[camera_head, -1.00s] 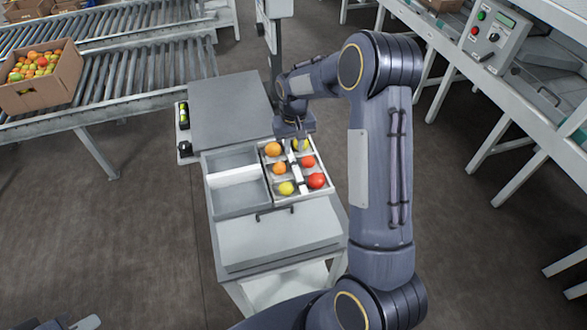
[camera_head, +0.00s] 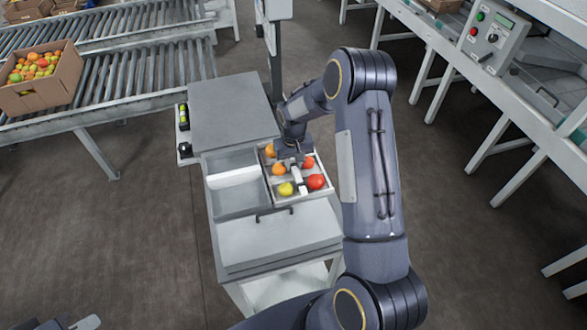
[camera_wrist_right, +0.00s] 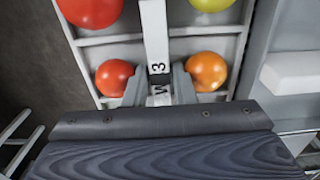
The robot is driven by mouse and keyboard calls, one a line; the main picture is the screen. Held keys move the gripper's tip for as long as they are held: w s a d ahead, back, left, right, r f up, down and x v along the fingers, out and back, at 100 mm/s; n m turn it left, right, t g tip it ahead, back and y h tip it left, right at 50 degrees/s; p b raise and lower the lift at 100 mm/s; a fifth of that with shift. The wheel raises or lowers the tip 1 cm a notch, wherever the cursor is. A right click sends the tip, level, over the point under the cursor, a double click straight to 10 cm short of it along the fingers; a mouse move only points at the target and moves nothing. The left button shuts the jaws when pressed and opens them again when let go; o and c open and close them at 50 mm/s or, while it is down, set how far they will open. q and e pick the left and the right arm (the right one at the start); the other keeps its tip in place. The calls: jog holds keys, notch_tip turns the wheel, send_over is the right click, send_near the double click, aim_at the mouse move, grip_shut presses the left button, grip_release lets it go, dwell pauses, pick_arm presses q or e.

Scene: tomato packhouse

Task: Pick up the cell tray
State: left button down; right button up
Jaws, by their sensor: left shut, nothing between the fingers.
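The cell tray (camera_head: 262,160) is pale, with white dividers, and sits in the right half of the cart's top. Its cells hold several red, orange and yellow tomatoes. A white central bar (camera_wrist_right: 155,30), marked with a 3, runs along it in the right wrist view. My right gripper (camera_head: 292,162) is low over the tray's middle. In the right wrist view its fingers (camera_wrist_right: 160,88) stand on both sides of the bar; whether they press on it is unclear. My left gripper (camera_head: 85,323) is shut and empty at the bottom left corner, away from the cart.
An empty grey compartment (camera_head: 238,203) lies left of the tray, and a flat grey top (camera_head: 232,112) behind it. A roller conveyor (camera_head: 130,85) with a cardboard box of tomatoes (camera_head: 62,80) is at the back left. A control box (camera_head: 492,38) stands at the right.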

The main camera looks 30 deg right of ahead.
jog(key=shift+f+b, duration=0.25)
jog(key=shift+b, duration=0.05)
grip_shut()
jog(key=shift+r, duration=0.1)
